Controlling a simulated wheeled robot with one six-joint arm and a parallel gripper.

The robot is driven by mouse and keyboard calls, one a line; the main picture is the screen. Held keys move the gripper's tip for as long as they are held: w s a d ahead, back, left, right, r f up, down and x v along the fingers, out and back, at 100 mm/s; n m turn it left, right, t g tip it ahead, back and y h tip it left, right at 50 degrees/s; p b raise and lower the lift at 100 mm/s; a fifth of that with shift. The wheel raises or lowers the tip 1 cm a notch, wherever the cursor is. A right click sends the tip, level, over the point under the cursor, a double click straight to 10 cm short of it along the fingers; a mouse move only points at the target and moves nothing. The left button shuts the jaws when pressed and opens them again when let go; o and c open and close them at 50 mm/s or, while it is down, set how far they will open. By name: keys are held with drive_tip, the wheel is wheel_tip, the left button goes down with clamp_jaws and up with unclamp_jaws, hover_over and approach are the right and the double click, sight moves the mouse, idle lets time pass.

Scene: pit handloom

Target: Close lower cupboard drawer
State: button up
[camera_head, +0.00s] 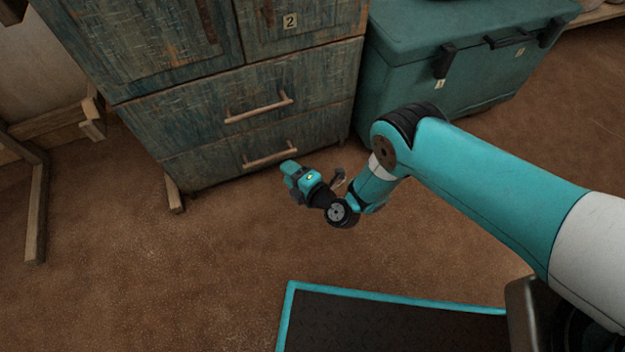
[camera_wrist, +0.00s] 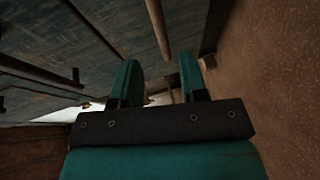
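The lower cupboard drawer (camera_head: 215,160) is the bottom drawer of a weathered blue-green wooden cupboard. Its front looks about flush with the drawer above; I cannot tell whether a small gap is left. A light wooden bar handle (camera_head: 270,156) crosses its front. My gripper (camera_head: 288,168) is low, close in front of the drawer near the handle's right end. In the wrist view, its two teal fingers (camera_wrist: 160,64) stand apart with nothing held between them. A wooden bar, likely the lower handle (camera_wrist: 157,25), runs just beyond the fingertips; contact is unclear.
The upper drawer (camera_head: 300,85) has its own bar handle (camera_head: 258,108). A teal chest (camera_head: 400,78) stands right of the cupboard. A wooden stand (camera_head: 38,205) is at the left. The brown floor (camera_head: 190,270) in front is clear.

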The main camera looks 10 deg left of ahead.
drive_tip(key=p+v, duration=0.7)
drive_tip(key=v, duration=0.1)
drive_tip(key=shift+d, duration=0.1)
idle(0.4)
